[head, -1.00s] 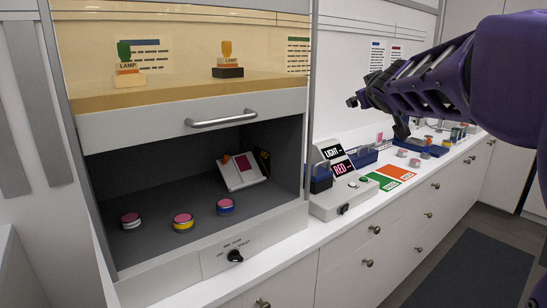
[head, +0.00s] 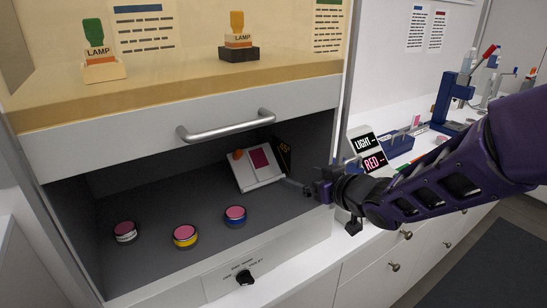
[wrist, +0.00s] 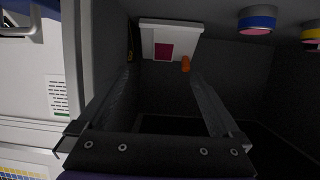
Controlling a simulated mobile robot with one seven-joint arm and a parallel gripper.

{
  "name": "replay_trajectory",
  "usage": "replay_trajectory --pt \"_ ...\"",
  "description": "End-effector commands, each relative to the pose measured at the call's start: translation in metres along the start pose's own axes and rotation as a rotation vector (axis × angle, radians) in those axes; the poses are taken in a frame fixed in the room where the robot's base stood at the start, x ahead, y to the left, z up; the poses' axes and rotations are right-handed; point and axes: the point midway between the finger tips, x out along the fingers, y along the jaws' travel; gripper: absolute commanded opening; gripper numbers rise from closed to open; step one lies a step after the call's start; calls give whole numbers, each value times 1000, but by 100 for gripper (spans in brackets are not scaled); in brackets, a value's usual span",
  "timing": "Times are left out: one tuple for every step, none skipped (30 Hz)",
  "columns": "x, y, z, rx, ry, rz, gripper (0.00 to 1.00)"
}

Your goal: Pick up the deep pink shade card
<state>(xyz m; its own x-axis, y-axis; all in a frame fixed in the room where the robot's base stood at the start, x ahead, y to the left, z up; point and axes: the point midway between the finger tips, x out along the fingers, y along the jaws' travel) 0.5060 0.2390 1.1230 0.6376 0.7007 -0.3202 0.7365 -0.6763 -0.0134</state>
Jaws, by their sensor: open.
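The deep pink shade card (head: 260,159) is a small dark pink rectangle on the sloped face of a white stand (head: 247,179) inside the dark cabinet. An orange knob (head: 238,154) sits beside it on the stand. In the wrist view the card (wrist: 164,51) shows beyond my fingertips, on the pale stand (wrist: 188,45). My gripper (head: 299,187) reaches into the cabinet from the right, just right of the stand. In the wrist view my gripper (wrist: 163,80) is open, with nothing between its fingers and apart from the card.
Pink-topped jars with white (head: 126,232), yellow (head: 185,236) and blue (head: 236,216) bands stand on the cabinet floor, left of my gripper. A raised sash with a handle (head: 226,126) hangs above the opening. A dark panel (head: 284,156) is behind the stand.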

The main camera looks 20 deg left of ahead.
Motion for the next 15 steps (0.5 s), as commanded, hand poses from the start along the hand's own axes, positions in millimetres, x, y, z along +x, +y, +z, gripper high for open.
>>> replay_trajectory --pt "1 -3 -3 -9 12 -15 100" --pt "3 -4 -4 -14 19 -23 100" --pt "5 -6 -5 -19 24 -30 100" --pt "8 -7 -5 -21 26 -33 100" --pt "12 -8 -6 -22 27 -36 100" --pt "18 -8 -6 -23 29 -37 100" --pt "24 -8 -6 -21 28 -37 100" --pt "30 -9 -5 -21 26 -38 100" --pt "39 -9 -6 -21 28 -37 100" --pt "45 -9 -6 -21 27 -38 100" --pt "52 -9 -6 -20 26 -37 100" --pt "61 -10 -6 -21 27 -37 100" --pt "67 -10 -7 -21 27 -36 100" --pt "74 -10 -6 -22 26 -36 100" --pt "83 -10 -6 -21 25 -35 100"
